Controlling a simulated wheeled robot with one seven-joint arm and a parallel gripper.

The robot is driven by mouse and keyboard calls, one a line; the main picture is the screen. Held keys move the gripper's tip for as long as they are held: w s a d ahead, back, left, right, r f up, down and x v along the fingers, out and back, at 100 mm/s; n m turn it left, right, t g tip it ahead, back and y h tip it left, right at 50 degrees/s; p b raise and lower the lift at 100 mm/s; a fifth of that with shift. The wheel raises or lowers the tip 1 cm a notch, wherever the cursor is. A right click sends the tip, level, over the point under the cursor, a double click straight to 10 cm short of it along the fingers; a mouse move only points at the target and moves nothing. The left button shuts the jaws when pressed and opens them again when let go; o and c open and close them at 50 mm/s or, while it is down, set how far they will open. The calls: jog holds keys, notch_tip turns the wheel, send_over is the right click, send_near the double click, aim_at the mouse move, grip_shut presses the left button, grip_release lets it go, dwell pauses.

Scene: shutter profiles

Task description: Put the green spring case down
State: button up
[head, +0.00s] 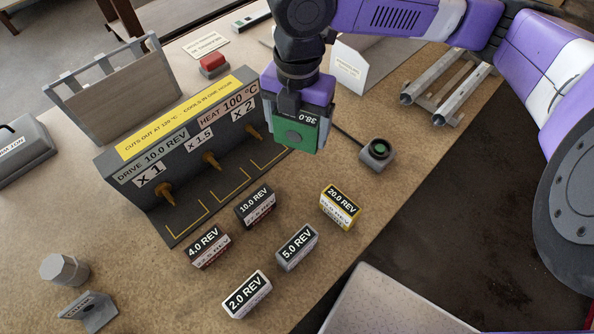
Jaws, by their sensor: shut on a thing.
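The green spring case (294,138) is in my gripper (298,112), which points down and is shut on it. The case has a black label reading 38.0, seen upside down, and a round grey spot on its face. It is held in front of the right end of the drive box, near the x2 peg (254,132). Whether the case touches the box or the surface below it I cannot tell.
The drive box (170,140) has pegs marked x1, x1.5 and x2, with yellow corner marks before them. Cases reading 4.0 (208,248), 10.0 (255,207), 5.0 (297,247), 2.0 (244,294) and 20.0 REV (340,206) stand in front. A round-topped device (377,153) sits right.

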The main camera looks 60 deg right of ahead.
notch_tip(320, 180, down, 16)
jog(key=shift+r+p, duration=0.2)
jog(key=shift+p, duration=0.4)
jog(key=shift+f, duration=0.15)
jog(key=o, duration=1.7)
